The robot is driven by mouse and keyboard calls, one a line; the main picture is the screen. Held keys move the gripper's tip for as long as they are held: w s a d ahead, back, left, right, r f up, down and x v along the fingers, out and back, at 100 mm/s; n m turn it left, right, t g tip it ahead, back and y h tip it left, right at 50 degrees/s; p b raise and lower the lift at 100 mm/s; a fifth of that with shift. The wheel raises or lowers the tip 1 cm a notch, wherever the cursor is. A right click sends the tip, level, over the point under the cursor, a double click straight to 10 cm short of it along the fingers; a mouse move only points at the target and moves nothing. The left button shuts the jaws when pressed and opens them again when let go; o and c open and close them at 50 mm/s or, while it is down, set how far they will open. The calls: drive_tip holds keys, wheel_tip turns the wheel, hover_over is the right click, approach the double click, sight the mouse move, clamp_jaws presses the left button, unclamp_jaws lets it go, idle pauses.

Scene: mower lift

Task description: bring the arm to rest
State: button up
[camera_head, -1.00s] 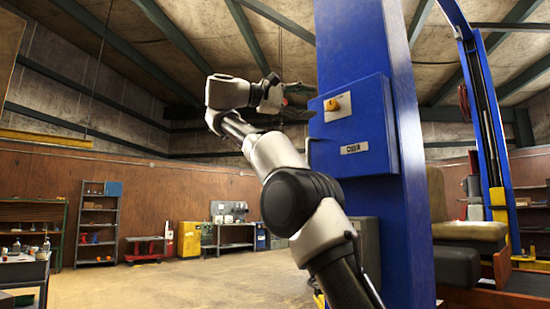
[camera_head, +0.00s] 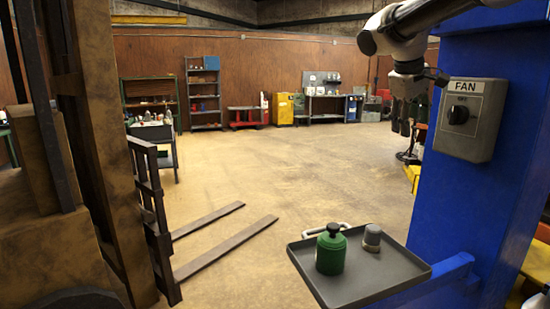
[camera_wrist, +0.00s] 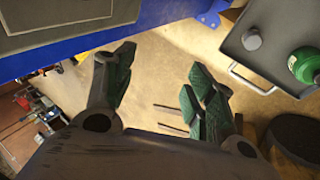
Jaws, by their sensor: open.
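My arm reaches in from the upper right of the head view, in front of the blue post (camera_head: 480,190). My gripper (camera_head: 402,128) hangs with its fingers pointing down, left of the grey FAN switch box (camera_head: 468,120) and apart from it. In the wrist view my gripper (camera_wrist: 160,68) shows two green-padded fingers spread apart, with nothing between them but the floor beyond. The FAN box's dial (camera_head: 457,115) faces the camera.
A dark tray (camera_head: 370,295) fixed to the post holds a green bottle (camera_head: 331,250) and a small grey capped piece (camera_head: 372,237). A forklift (camera_head: 85,150) stands left, its forks (camera_head: 225,247) low over the floor. The middle floor (camera_head: 290,170) is clear.

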drive_tip(key=s+f+m+y, duration=0.1)
drive_tip(key=s+f, duration=0.3)
drive_tip(key=s, duration=0.5)
drive_tip(key=s+d+f+m+y, duration=0.1)
drive_tip(key=s+f+m, duration=0.1)
drive_tip(key=s+f, duration=0.3)
drive_tip(key=s+f+m+y, duration=0.1)
drive_tip(key=s+f, duration=0.4)
drive_tip(key=s, duration=0.8)
drive_tip(key=shift+d+m+y, duration=0.4)
drive_tip(key=shift+m, duration=0.1)
drive_tip(key=shift+s, duration=0.1)
